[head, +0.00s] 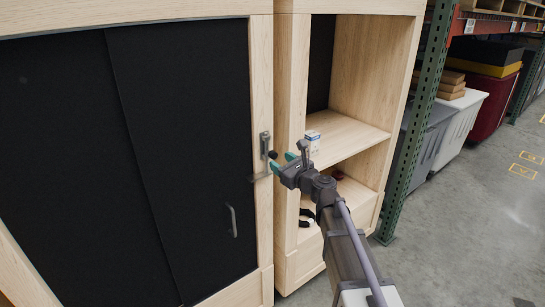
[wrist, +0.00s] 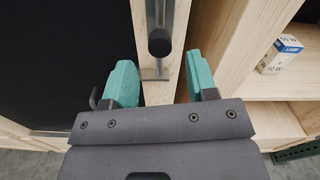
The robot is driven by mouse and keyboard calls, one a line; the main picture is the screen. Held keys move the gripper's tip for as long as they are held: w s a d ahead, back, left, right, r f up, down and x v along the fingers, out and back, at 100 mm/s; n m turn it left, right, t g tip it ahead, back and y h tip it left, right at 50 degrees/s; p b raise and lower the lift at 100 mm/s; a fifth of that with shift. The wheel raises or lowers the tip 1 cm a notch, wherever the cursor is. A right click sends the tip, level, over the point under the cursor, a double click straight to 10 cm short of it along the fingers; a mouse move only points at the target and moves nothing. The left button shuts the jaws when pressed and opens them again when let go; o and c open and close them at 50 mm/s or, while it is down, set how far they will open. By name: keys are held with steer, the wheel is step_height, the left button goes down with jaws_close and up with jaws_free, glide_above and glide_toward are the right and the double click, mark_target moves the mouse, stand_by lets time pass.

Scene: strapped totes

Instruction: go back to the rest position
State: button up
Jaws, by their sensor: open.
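My gripper (head: 288,158) has teal fingers spread apart with nothing between them. In the head view it is in front of the wooden post between the black-panelled cabinet and the open shelf unit. A grey metal latch (head: 265,145) with a dark round knob is on that post, just left of the fingers. In the wrist view my open gripper (wrist: 162,82) has its fingers on either side of the post, and the latch (wrist: 155,70) shows ahead between them. I cannot tell whether a finger touches the post.
A small white and blue lamp box (head: 312,139) stands on the shelf (head: 350,135); it also shows in the wrist view (wrist: 280,54). Dark items (head: 307,216) lie lower down. The black sliding door (head: 185,130) has a grey handle (head: 232,221). A green rack post (head: 415,125) stands right; floor beyond is open.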

steer(key=v, duration=0.4)
steer(key=shift+s, duration=0.1)
steer(key=s+a+f+n+g+h, duration=0.1)
steer(key=s+f+n+g+h, duration=0.1)
steer(key=s+f+n+g, duration=1.2)
steer(key=s+d+f+n+h+p, duration=0.1)
steer(key=s+d+f+n+h, duration=0.1)
steer(key=s+d+n+h, duration=0.6)
steer(key=s+d+n, duration=0.3)
steer(key=s+n, duration=0.1)
steer(key=shift+d+g+h, duration=0.3)
steer(key=shift+d, duration=0.05)
